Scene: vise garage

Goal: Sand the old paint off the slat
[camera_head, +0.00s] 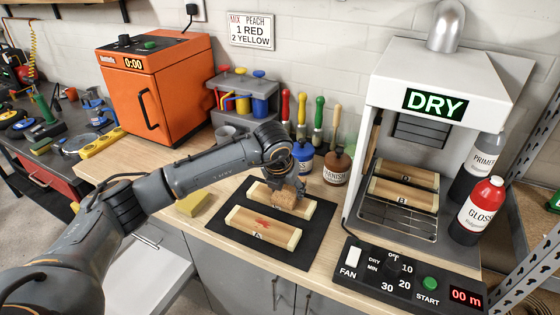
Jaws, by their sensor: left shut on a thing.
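Two pale wooden slats lie on a black mat (222,242) on the workbench. The front slat (275,232) has a red paint patch and a letter that looks like A. The rear slat (306,209) lies behind it, partly covered. My left gripper (298,185) is shut on a brown sanding block (279,198), which is at the rear slat's middle. I cannot tell whether the block touches the slat, and the surface under it is hidden. My right gripper is not in view.
A yellow sponge-like block (194,204) lies left of the mat. Blue and brown jars (337,167) stand behind it. At right, a drying cabinet (437,90) holds two slats on a rack, with bottles (477,207) beside it and a control panel (400,277) in front.

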